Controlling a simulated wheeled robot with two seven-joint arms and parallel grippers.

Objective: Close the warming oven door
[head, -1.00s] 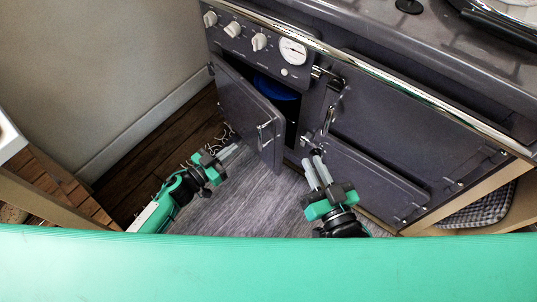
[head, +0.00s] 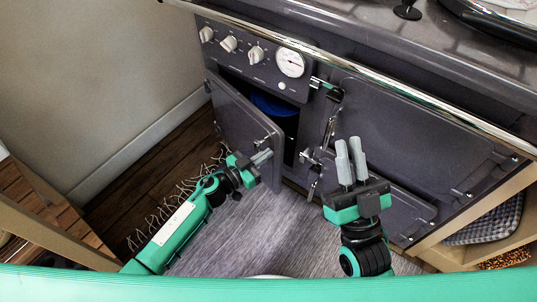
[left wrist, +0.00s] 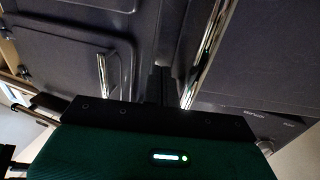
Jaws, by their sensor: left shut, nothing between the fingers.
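The dark grey warming oven door (head: 235,113) stands part open on the left of the stove, hinged at its left side. A dark gap shows behind its free edge, with a blue thing (head: 273,104) inside. My left gripper (head: 266,157) is shut and empty at the door's outer face, near the free edge. My right gripper (head: 350,158) is open and empty, fingers up, in front of the stove's right-hand doors.
A chrome rail (head: 400,93) runs along the stove's front edge above the doors. Knobs (head: 228,43) and a round gauge (head: 290,63) sit above the open door. The closed upper right door (head: 410,125) is beside it. A shelf with a checked cloth (head: 485,222) is at right.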

